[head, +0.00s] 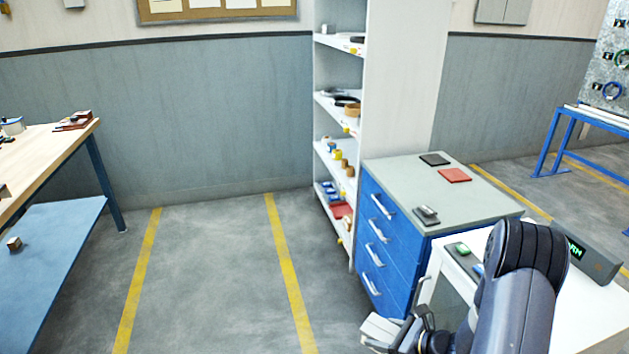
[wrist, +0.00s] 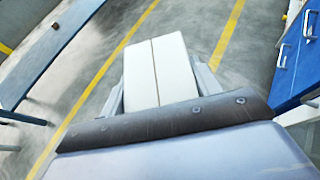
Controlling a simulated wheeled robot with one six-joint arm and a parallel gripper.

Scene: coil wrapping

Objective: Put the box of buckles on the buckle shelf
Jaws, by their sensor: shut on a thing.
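My gripper (head: 398,334) is low at the bottom of the head view, in front of the blue drawer cabinet. It is shut on a white box (head: 376,329), which is partly cut off by the frame's lower edge. In the wrist view my gripper (wrist: 158,84) has a finger on each side of the white box (wrist: 174,62), whose top shows a lengthwise seam. Its contents are hidden. A tall white shelf unit (head: 398,75) stands against the wall behind the cabinet, apart from the box. Its several levels hold small items; I cannot tell which level is the buckle shelf.
The blue cabinet (head: 400,245) has small items on its grey top. A white table (head: 590,310) with a display device (head: 590,254) is at right. A wooden-topped bench (head: 50,150) is at left. The floor between bench and shelf is clear.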

